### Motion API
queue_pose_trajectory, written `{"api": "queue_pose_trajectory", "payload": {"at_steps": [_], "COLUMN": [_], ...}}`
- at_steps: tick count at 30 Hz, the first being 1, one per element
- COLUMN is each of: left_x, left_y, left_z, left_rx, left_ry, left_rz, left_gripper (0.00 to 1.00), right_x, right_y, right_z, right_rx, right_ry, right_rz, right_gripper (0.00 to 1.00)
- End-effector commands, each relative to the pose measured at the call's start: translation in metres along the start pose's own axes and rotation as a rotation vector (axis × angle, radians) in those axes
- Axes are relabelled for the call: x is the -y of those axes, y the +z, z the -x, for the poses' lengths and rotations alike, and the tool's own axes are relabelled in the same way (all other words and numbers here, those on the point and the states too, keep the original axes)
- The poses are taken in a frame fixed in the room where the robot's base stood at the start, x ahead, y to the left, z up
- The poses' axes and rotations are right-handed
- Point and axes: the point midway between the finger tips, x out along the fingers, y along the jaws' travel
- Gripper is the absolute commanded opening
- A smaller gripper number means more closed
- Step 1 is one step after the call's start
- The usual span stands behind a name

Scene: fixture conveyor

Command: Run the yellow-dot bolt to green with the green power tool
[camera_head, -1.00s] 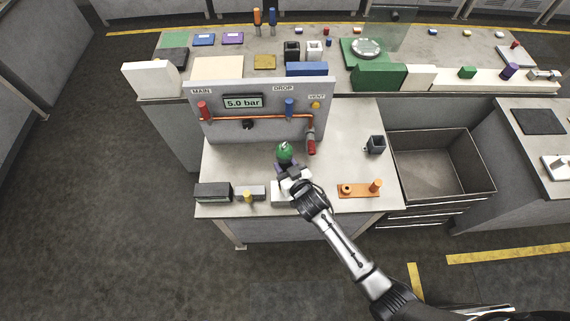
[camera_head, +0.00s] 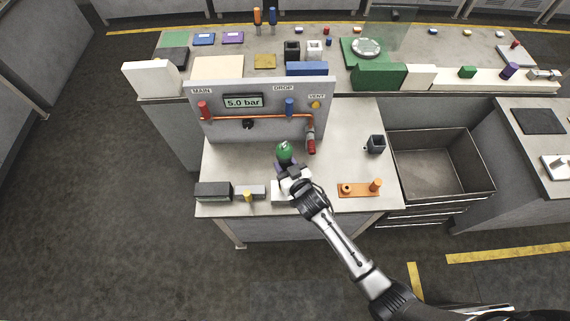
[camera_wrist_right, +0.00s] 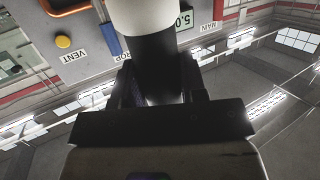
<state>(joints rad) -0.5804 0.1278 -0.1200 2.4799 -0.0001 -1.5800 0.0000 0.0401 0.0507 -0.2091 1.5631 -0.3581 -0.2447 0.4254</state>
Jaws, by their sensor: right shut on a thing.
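The green power tool (camera_head: 285,150) shows its green top at the middle of the bench, just beyond my right gripper (camera_head: 286,170). My right gripper is shut on the tool. In the right wrist view a dark cylindrical body (camera_wrist_right: 152,65) with a white part above stands between the fingers. The tool's lower end is hidden by my gripper and arm. A small yellow piece (camera_head: 248,197) stands at a grey block (camera_head: 257,190) left of my gripper; I cannot make out a bolt or its dot. My left gripper is not in view.
A pressure panel (camera_head: 265,138) reading 5.0 bar stands behind the tool, with an orange pipe and red-ended valve (camera_head: 311,146). A white block (camera_head: 278,198) is beside my gripper. A dark cup (camera_head: 375,145) and orange plate (camera_head: 358,190) stand right; bench between is clear.

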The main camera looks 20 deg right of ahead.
Motion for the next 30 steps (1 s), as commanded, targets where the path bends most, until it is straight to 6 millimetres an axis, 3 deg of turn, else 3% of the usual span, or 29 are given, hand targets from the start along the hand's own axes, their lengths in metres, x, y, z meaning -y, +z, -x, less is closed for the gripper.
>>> {"api": "queue_pose_trajectory", "payload": {"at_steps": [30], "left_x": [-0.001], "left_y": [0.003], "left_z": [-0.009], "left_rx": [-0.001], "left_ry": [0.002], "left_rz": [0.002], "left_gripper": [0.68], "right_x": [0.0], "right_y": [0.012], "right_z": [-0.003], "right_rx": [-0.004], "right_ry": [0.0], "right_rz": [0.0], "right_gripper": [0.0]}}
